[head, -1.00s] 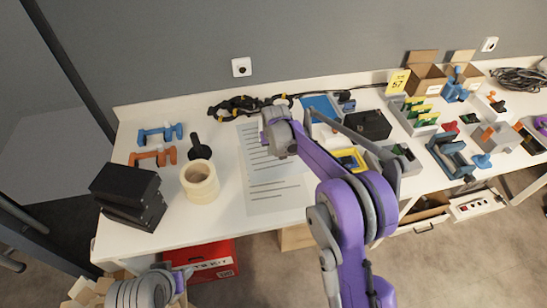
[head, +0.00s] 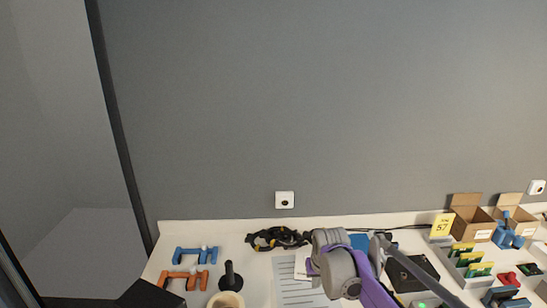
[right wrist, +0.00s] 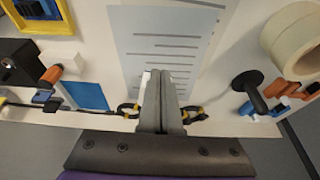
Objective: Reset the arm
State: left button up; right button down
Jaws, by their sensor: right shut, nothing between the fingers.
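My right arm (head: 370,285) is purple and grey and reaches in from the bottom of the head view over the table's back part. Its gripper (head: 303,268) is above the printed sheet (head: 292,290), near the black and yellow cable bundle (head: 278,239). In the right wrist view the two grey fingers (right wrist: 168,76) are together with nothing between them, in front of the sheet (right wrist: 170,40). My left gripper is out of the head view.
A tape roll (head: 226,300), a black upright handle (head: 231,275), blue (head: 195,255) and orange (head: 187,280) parts stand left of the arm. A black box (head: 412,273), open cartons (head: 472,222) and green-yellow boards stand right.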

jog(key=s+d+r+p, duration=0.1)
jog(key=s+r, duration=0.2)
jog(key=s, duration=0.5)
jog(key=s+d+r+p, duration=0.1)
jog(key=s+d+r, duration=0.1)
jog(key=s, duration=0.5)
jog(key=s+f+t+p, duration=0.1)
jog(key=s+f, duration=0.1)
jog(key=s, duration=0.6)
jog(key=s+d+f+p, duration=0.1)
jog(key=s, duration=0.7)
jog(key=shift+d+f+t, duration=0.3)
jog(key=shift+f+t, duration=0.05)
jog(key=shift+t, duration=0.05)
